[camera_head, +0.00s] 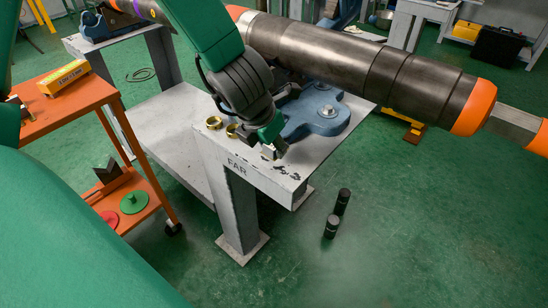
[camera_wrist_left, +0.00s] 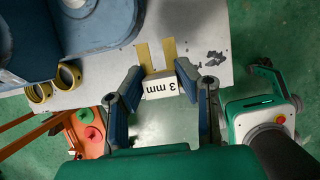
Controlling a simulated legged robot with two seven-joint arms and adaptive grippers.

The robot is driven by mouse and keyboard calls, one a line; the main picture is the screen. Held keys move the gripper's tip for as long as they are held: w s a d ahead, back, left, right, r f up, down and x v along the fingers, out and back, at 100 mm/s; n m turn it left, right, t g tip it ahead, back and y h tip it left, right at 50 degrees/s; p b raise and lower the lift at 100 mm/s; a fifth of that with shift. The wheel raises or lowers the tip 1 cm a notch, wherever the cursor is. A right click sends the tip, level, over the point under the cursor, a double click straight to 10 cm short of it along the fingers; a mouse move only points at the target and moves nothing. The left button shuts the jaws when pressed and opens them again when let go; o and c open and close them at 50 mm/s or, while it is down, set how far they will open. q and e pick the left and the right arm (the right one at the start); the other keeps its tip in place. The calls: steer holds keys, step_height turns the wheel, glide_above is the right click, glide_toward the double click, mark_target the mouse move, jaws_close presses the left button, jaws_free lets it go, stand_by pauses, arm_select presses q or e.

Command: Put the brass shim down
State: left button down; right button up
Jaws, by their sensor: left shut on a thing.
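The brass shim (camera_wrist_left: 157,54) has two flat brass prongs and a pale block marked "3 mm". In the left wrist view my left gripper (camera_wrist_left: 160,84) is shut on that block, one finger on each side. The prongs point away from me over the grey bench top (camera_wrist_left: 205,15), near its edge. I cannot tell whether they touch it. In the head view my left gripper (camera_head: 271,147) is low over the near end of the bench marked FAR, and the shim (camera_head: 268,153) shows only in small part. My right gripper is not in view.
A blue vise (camera_head: 318,112) stands on the bench behind my gripper, under a large dark pipe (camera_head: 340,62) with orange bands. Two brass rings (camera_head: 214,122) lie left of the gripper. An orange cart (camera_head: 75,120) is at left. Two black cylinders (camera_head: 332,227) stand on the floor.

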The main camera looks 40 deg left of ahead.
mark_target(271, 156)
arm_select(q)
steer(key=f, duration=0.1)
steer(key=f+b, duration=0.1)
steer(key=f, duration=0.1)
steer(key=shift+a, duration=0.25)
steer(key=shift+a+f+b, duration=0.1)
steer(key=shift+f+b, duration=0.2)
steer(key=shift+a+r, duration=0.1)
steer(key=c, duration=1.1)
jaws_free()
steer(key=shift+c, duration=0.2)
steer(key=shift+d, duration=0.3)
steer(key=shift+r, duration=0.1)
